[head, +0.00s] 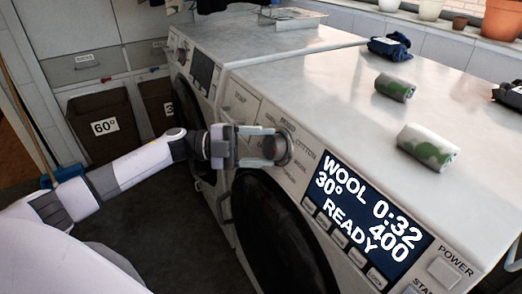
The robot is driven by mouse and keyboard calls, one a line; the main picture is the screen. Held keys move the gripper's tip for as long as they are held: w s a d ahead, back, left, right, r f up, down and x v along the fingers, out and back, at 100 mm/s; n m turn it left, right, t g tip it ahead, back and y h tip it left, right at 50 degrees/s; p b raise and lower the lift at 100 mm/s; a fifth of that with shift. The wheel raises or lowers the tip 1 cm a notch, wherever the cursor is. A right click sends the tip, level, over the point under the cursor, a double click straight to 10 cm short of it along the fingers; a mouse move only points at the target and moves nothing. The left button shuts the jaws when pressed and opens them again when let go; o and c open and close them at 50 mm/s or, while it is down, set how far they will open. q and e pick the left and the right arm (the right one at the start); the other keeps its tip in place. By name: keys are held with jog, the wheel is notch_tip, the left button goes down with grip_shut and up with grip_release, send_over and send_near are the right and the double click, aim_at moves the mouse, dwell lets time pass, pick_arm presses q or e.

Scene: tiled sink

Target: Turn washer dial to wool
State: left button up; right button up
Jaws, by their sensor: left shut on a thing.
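The washer (345,110) is a white front-loader with a dark round door (275,225). Its round dial (283,149) sits on the front panel above the door, with printed labels such as "COTTON" around it. My left gripper (272,147) reaches in from the left and is shut on the dial. The fingers partly cover the dial, so its pointer cannot be made out. The washer's display (366,215) reads "WOOL 0:32 30° 400 READY". My right gripper is not in view.
A second machine (210,65) stands beside the washer, further back. Two rolled cloths (428,146) and a dark blue folded cloth (390,46) lie on the washer top. Plant pots (503,18) line the sill.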

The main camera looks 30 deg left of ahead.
pick_arm(q)
jog(key=shift+w+r+m+g+y, duration=0.15)
jog(key=shift+m+g+y, duration=0.25)
jog(key=shift+m+g, duration=0.55)
jog(key=shift+m, duration=0.25)
jog(key=o, duration=1)
jog(key=shift+o, duration=0.2)
jog(key=b+v, duration=0.1)
jog(key=v, duration=0.6)
